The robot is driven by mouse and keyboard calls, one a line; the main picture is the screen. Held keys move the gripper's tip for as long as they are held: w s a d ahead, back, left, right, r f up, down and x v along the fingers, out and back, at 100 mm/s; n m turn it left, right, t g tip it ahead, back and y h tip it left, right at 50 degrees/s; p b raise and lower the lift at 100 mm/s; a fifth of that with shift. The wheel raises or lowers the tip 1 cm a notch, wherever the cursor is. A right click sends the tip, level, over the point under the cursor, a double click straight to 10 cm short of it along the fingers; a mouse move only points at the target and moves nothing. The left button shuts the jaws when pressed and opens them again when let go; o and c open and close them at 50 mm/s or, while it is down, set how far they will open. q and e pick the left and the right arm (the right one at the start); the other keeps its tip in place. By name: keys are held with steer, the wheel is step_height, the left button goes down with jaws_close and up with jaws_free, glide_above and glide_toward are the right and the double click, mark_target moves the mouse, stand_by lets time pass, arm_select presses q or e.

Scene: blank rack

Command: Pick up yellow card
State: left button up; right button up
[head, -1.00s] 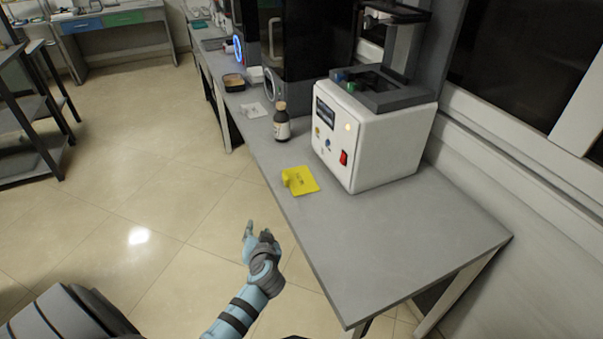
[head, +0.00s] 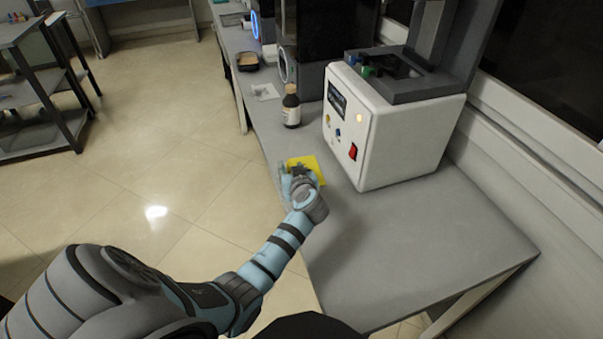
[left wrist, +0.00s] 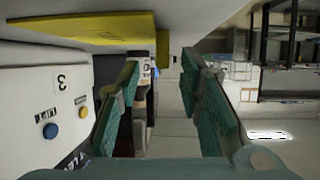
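The yellow card (head: 308,165) lies on the grey bench near its left edge, beside the white machine. My left gripper (head: 294,172) is at the card and covers its near left part in the head view. In the left wrist view, the card (left wrist: 85,29) shows along the top, with a small yellow tab (left wrist: 163,47) above the gap between the fingertips. The left gripper (left wrist: 160,68) is open there, its green fingers apart with nothing held between them. Whether a finger touches the card cannot be told. My right gripper is not in view.
The white machine (head: 390,135) with a red switch stands right of the card. A brown bottle (head: 291,108) stands behind the card. A white paper (head: 264,92) and a small box (head: 247,62) are farther back. The bench (head: 430,240) is clear at the front.

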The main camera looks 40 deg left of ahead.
arm_select(q)
steer(key=shift+x, duration=0.85)
steer(key=shift+s, duration=0.15)
jaws_close()
